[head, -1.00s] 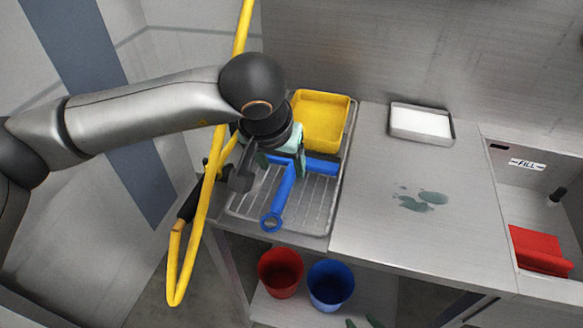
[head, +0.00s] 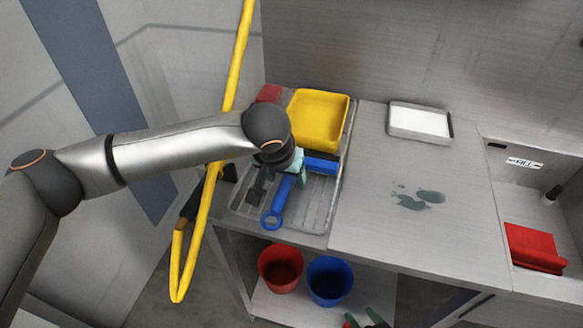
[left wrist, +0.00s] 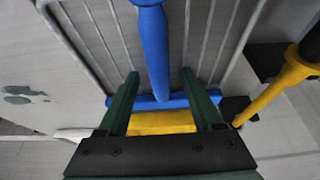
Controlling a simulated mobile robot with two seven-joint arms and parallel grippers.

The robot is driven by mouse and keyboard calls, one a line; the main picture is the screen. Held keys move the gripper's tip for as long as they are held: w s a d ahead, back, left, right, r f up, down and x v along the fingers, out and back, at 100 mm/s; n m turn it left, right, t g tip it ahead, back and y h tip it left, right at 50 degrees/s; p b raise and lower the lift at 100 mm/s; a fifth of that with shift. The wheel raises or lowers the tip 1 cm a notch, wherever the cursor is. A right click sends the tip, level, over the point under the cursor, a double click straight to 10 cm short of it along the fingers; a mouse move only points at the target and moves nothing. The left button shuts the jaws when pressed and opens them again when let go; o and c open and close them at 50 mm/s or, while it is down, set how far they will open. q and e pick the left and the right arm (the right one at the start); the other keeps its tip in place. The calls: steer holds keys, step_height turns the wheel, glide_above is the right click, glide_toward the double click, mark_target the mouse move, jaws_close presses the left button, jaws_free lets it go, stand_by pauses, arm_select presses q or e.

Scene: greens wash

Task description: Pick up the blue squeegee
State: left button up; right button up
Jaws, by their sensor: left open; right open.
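The blue squeegee (head: 280,196) lies on the wire drying rack (head: 313,222), its ring end toward the front and its crosswise head toward the yellow tub. My left gripper (head: 290,180) is over the handle close to the head. In the left wrist view the squeegee's handle (left wrist: 154,45) runs between the two open green fingers of my left gripper (left wrist: 160,78), with a gap on both sides. Whether the fingertips reach down beside the handle is hard to tell. My right gripper (head: 363,319) shows only partly at the bottom edge of the head view.
A yellow tub (head: 320,118) stands behind the squeegee. A yellow hose (head: 205,215) hangs left of the rack. Red (head: 281,270) and blue (head: 330,282) buckets stand on the lower shelf. A white tray (head: 420,121), a wet patch (head: 418,198) and a red thing (head: 535,248) are to the right.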

arm_select(q)
steer(key=shift+f+b, duration=0.2)
steer(key=shift+b, duration=0.25)
jaws_close()
stand_by(0.6)
